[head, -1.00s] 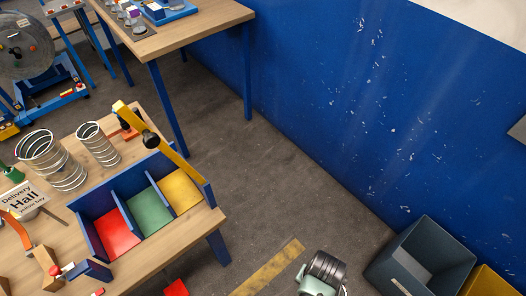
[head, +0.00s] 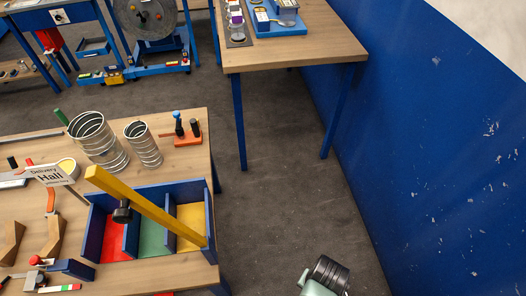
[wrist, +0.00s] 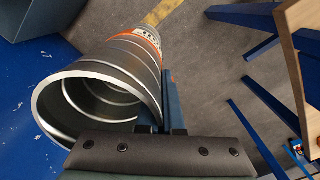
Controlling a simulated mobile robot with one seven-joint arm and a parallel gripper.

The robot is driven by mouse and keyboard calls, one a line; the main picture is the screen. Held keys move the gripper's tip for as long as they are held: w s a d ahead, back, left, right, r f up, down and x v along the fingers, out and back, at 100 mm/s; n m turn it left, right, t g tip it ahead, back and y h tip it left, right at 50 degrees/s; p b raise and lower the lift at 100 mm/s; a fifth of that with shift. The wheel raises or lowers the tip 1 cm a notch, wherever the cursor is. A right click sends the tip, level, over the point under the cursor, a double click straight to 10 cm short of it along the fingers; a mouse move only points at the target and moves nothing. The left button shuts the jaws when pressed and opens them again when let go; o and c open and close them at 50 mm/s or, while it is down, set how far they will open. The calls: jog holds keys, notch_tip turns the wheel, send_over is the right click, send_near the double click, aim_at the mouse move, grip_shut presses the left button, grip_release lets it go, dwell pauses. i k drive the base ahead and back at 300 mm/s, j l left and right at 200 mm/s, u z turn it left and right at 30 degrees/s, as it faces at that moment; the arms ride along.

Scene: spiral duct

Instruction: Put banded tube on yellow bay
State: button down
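The banded tube (wrist: 95,85) is a grey spiral duct with an orange band and lettering near its far end. It fills the left of the wrist view with its open end toward me. My gripper (wrist: 160,112) appears shut on the tube's rim, one finger along the outside wall; the other finger is mostly hidden. The yellow bay (head: 191,222) is the right compartment of a blue divided tray on the left table, beside green and red bays. In the head view only part of my arm shows at the bottom; gripper and tube are out of view.
A yellow bar (head: 150,208) with a black knob slants across the tray, over part of the bays. Two spiral tubes (head: 98,145) (head: 144,146) stand behind the tray. A sign (head: 50,175) stands to its left. Open floor (head: 285,190) lies between the table and blue wall.

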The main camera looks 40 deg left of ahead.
aim_at(192, 226)
jog(key=i+u, duration=0.25)
jog(key=u, duration=0.2)
jog(key=i+l+u, duration=0.2)
jog(key=u, duration=0.3)
jog(key=i+l+u, duration=0.25)
jog(key=u, duration=0.2)
jog(key=i, duration=0.05)
